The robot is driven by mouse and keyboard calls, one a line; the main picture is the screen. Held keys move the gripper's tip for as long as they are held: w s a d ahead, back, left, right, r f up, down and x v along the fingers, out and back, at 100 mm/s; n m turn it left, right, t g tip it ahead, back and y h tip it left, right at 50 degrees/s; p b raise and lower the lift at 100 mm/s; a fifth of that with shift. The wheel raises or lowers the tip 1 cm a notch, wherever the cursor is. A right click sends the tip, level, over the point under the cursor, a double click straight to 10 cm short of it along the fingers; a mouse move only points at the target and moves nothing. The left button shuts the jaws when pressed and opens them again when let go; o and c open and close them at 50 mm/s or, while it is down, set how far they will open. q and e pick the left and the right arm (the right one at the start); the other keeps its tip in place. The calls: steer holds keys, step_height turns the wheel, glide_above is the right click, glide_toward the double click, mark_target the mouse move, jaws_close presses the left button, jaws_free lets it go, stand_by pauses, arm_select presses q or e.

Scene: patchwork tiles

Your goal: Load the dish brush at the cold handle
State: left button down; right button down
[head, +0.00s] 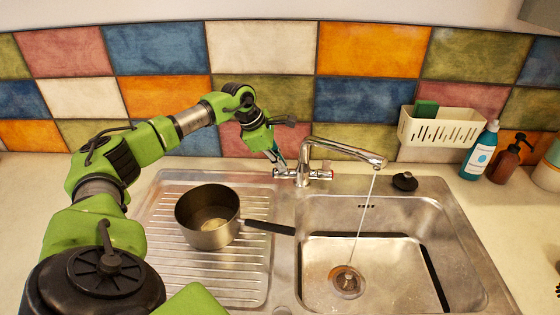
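The chrome faucet (303,160) stands behind the sink, with water running from its spout into the basin. A red mark shows at its right handle (327,174). The left handle (281,173), on the side without red, is partly hidden by my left gripper (276,157). That gripper points down at this handle, touching or very close to it. Whether its fingers are open or shut is too small to tell. I see no dish brush. My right gripper is out of view.
A dark pot (210,216) stands on the drainboard (168,212), its handle reaching toward the basin (385,212). A black plug (405,181) lies right of the faucet. A cream caddy (440,130) holds a green sponge (426,109). Blue (480,151) and brown (505,161) bottles stand at right.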

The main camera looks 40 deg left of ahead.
arm_select(q)
steer(key=shift+w+a+r+g+h+p, duration=0.25)
steer(key=shift+w+g+h+p, duration=0.2)
steer(key=shift+p, duration=0.25)
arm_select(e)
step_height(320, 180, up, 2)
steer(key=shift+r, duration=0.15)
arm_select(q)
steer(key=shift+a+f+g+h, duration=0.1)
steer(key=shift+g+h, duration=0.25)
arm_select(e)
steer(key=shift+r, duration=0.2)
arm_select(q)
steer(key=c, duration=2.2)
jaws_free()
steer(key=shift+c, duration=0.2)
steer(key=v, duration=1.2)
steer(key=shift+w, duration=0.2)
